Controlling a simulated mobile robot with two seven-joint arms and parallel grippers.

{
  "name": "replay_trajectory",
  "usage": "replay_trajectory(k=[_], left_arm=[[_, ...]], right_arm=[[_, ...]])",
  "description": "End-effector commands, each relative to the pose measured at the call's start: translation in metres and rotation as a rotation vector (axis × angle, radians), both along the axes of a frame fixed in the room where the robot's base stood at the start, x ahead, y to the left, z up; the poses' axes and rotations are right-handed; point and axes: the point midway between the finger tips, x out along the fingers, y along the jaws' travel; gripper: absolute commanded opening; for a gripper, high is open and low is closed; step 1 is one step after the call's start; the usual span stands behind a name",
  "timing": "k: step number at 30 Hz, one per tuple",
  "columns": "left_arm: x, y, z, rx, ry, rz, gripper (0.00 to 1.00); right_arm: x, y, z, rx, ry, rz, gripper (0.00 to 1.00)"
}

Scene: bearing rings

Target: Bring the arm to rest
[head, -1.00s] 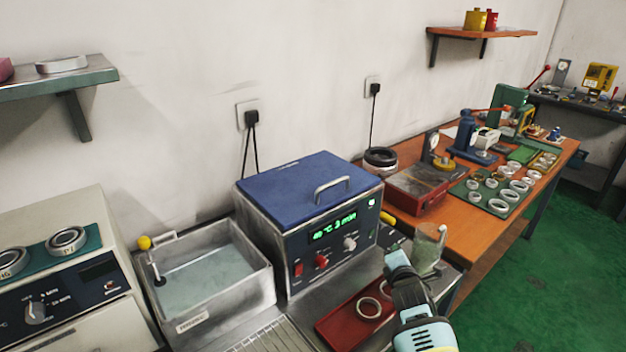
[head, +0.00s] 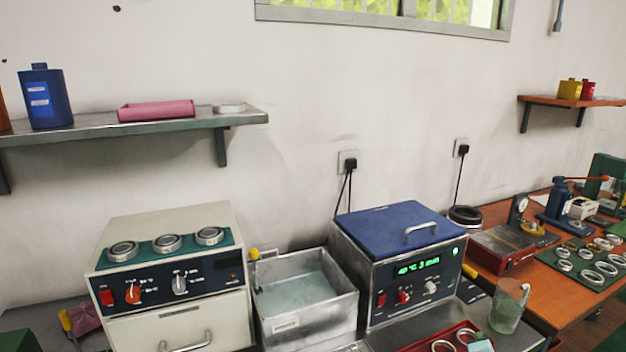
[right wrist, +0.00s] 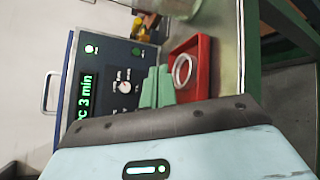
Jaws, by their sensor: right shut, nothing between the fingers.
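My right gripper (head: 480,344) shows only as a small piece at the bottom edge of the head view, over the red tray (head: 412,348). In the right wrist view its green fingers (right wrist: 156,86) are shut together with nothing between them. A steel ring (right wrist: 183,72) lies in the red tray beyond the fingers. In the head view two rings (head: 443,346) show in the tray. My left gripper is in neither view.
The blue-lidded heated bath (head: 385,222) stands behind the tray, beside an open metal basin (head: 312,325). A glass jar (head: 508,306) stands right of the tray. A cream oven (head: 165,275) with several rings on top is at the left.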

Motion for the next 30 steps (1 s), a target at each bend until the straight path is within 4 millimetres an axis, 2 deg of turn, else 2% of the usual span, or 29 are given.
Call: replay_trajectory(k=[3,11,14,17,22,27,30], left_arm=[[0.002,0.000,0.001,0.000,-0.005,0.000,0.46],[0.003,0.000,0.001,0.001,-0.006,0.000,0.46],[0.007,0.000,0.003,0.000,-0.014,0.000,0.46],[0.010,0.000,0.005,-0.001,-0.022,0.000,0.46],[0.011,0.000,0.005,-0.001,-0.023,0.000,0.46],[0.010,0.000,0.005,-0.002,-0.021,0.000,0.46],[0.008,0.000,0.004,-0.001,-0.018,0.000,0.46]], right_arm=[[0.000,0.000,0.000,0.000,0.000,0.000,0.00],[-0.066,0.004,-0.041,0.274,0.059,-0.116,0.00],[-0.098,0.010,-0.057,0.401,0.088,-0.176,0.00],[-0.139,0.021,-0.074,0.550,0.126,-0.256,0.00],[-0.229,0.054,-0.098,0.853,0.214,-0.450,0.00],[-0.326,0.096,-0.106,1.119,0.324,-0.694,0.00],[-0.370,0.116,-0.101,1.220,0.375,-0.823,0.00]])
